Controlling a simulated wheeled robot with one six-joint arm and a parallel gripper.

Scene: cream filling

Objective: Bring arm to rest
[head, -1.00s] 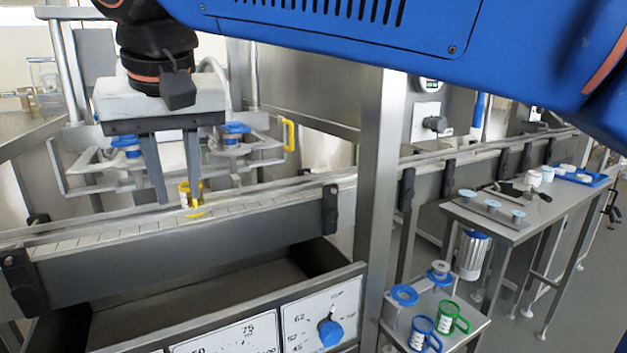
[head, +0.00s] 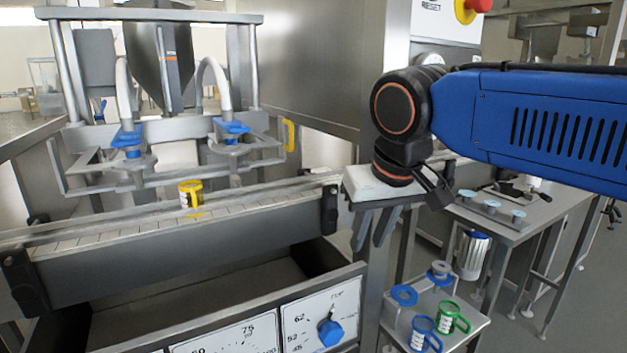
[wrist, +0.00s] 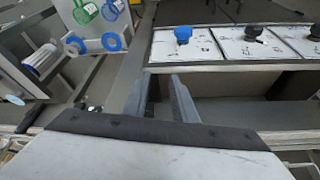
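My gripper (head: 374,228) hangs at the right of the filling machine in the head view, in front of the steel post, with its fingers pointing down. It also shows in the wrist view (wrist: 168,85), where the two fingers stand apart with nothing between them. The blue arm reaches in from the right. A yellow cup (head: 190,193) with a white label stands on the conveyor (head: 120,227) at the left, well away from my gripper.
Two blue-topped nozzles (head: 128,137) stand above the conveyor. A dial panel (head: 325,322) is below it. A small side table (head: 462,335) at lower right holds a blue mug (head: 421,333), a green mug (head: 452,316) and blue rings. Another table (head: 530,215) stands behind.

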